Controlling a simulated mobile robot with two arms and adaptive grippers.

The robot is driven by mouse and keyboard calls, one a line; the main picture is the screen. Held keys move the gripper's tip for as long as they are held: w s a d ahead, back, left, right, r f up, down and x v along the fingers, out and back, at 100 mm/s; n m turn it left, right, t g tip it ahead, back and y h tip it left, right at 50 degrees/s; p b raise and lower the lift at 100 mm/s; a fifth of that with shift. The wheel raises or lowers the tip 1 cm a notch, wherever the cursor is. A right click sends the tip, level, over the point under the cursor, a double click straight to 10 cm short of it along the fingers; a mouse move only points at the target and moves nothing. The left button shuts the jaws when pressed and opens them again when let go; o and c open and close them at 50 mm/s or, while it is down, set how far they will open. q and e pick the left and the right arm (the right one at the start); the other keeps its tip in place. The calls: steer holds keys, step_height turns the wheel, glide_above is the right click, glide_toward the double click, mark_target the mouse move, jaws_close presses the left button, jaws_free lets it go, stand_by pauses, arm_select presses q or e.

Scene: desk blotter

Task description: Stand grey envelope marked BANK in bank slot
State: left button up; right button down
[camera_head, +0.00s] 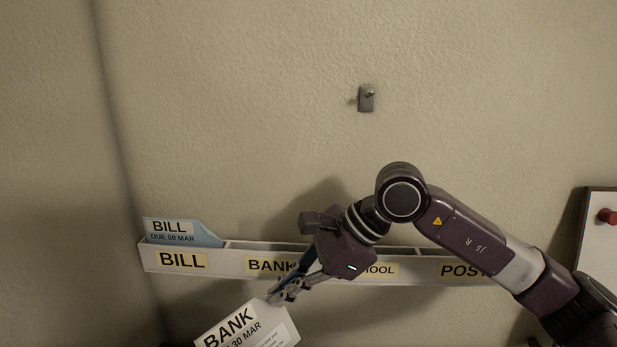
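The grey envelope marked BANK (247,333) is at the bottom of the head view, tilted with its right side higher and its lower part cut off by the frame. My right gripper (283,293) is shut on its upper right edge. It holds the envelope below and in front of the wall rack (215,265). The rack's bank slot, labelled BANK (268,265), is just above the fingers, and my gripper partly covers the label and slot. My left gripper is not in view.
A blue envelope marked BILL (205,236) stands in the leftmost slot. My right arm partly covers the SCHOOL label (381,269) and POST label (459,270). A small hook (366,98) is on the wall above. A white board (598,240) with a red pin is at right.

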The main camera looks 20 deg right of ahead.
steer(key=w+d+r+m+t+h, duration=0.1)
steer(key=d+r+m+t+h, duration=0.1)
steer(key=r, duration=0.3)
steer(key=w+d+r+m+t+h+p, duration=0.1)
steer(key=w+d+r+m+t+h, duration=0.1)
steer(key=r, duration=0.4)
steer(key=w+d+r+m+t+h, duration=0.1)
steer(key=d+r+m+t+h, duration=0.1)
steer(key=r+m+t, duration=0.3)
steer(key=shift+w+r+m+t+h+p, duration=0.35)
steer(key=shift+r+t+h, duration=0.25)
steer(key=shift+h, duration=0.3)
steer(key=shift+w, duration=0.1)
step_height(320, 180, down, 4)
steer(key=b, duration=0.7)
steer(key=shift+f, duration=0.1)
steer(key=shift+b, duration=0.55)
